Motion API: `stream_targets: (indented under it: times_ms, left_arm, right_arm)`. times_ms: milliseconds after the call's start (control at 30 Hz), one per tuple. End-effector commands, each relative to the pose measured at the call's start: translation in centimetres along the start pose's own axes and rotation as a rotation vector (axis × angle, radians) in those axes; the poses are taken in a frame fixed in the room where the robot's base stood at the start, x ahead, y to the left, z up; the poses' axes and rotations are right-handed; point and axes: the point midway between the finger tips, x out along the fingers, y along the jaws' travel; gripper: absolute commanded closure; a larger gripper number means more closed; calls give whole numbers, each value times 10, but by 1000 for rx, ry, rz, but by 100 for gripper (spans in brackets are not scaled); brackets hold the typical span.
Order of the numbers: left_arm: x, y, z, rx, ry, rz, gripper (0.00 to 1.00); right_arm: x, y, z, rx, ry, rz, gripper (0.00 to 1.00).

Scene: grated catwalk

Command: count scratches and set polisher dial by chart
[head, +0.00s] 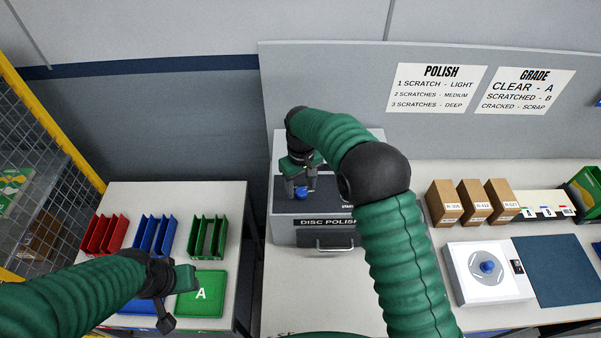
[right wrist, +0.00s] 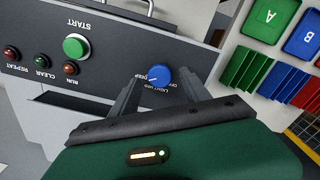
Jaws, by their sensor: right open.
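The disc polisher (head: 312,230) is a grey box with a dark panel. In the right wrist view its blue dial (right wrist: 160,76) has a white pointer mark on the side of the DEEP label; the exact setting is too small to read surely. My right gripper (right wrist: 158,96) is open, its fingers on either side of the dial; I cannot tell whether they touch it. In the head view the dial (head: 301,193) shows under this gripper. My left gripper (head: 172,284) hangs over the blue and green trays; its jaws are unclear. The POLISH chart (head: 437,88) reads 1 light, 2 medium, 3 deep.
A white unit (head: 460,274) bears a grey disc with a blue centre; marks on it are too small to count. Beside it lies a dark blue mat (head: 560,270). Several brown boxes (head: 444,203) stand behind. The green START button (right wrist: 76,47) is near the dial. Left table has bins (head: 105,236).

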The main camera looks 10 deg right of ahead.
Motion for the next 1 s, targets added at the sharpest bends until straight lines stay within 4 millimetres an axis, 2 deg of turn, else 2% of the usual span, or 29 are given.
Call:
stream_targets:
  times_ms: [167, 300, 533, 700, 1000]
  left_arm:
    - [15, 0, 4, 0, 0, 0, 64]
    - [23, 0, 6, 0, 0, 0, 64]
    - [26, 0, 6, 0, 0, 0, 64]
    - [26, 0, 6, 0, 0, 0, 64]
    - [25, 0, 6, 0, 0, 0, 64]
  right_arm:
    - [-38, 0, -2, 0, 8, 2, 45]
    - [-80, 0, -3, -1, 8, 2, 45]
    - [-140, 0, -4, 0, 5, 2, 45]
    - [-158, 0, -4, 0, 2, 1, 45]
    - [-160, 0, -3, 0, 1, 1, 45]
